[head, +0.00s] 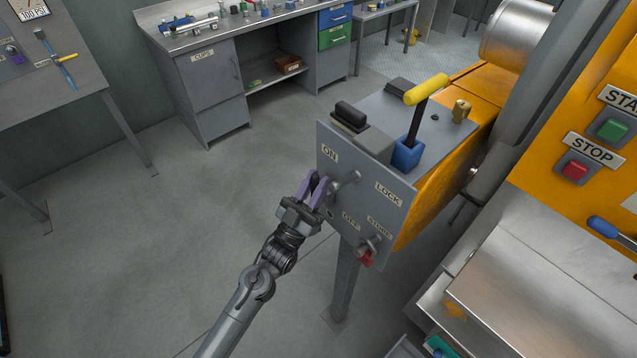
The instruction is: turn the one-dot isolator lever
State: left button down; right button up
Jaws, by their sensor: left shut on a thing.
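The isolator panel (368,215) is a grey plate with ON, OFF, LOCK and STORE labels, mounted on the orange machine. A small metal lever (346,183) sticks out near its middle. My left gripper (318,186), with purple-toned fingers, is at the panel's left side and shut on the lever's end. The fingers hide part of the lever. I cannot make out any dot mark on it. My right gripper is not in view.
A red padlock-like piece (367,258) hangs by STORE. A yellow-handled lever (427,90) stands in a blue base above the panel. START (612,129) and STOP (575,170) buttons and a metal tray (540,290) are at right. Floor at left is clear.

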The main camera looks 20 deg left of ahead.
pick_arm(q)
jog(key=shift+a+n+y, duration=0.15)
jog(key=shift+n+y, duration=0.25)
jog(key=shift+n, duration=0.1)
jog(key=c, duration=1)
grip_release()
jog(key=shift+c, duration=0.2)
jog(key=shift+f, duration=0.1)
jog(key=shift+s+f, duration=0.15)
jog(key=shift+f, duration=0.05)
jog(key=b+v, duration=0.1)
jog(key=v, duration=0.9)
jog(key=shift+f, duration=0.1)
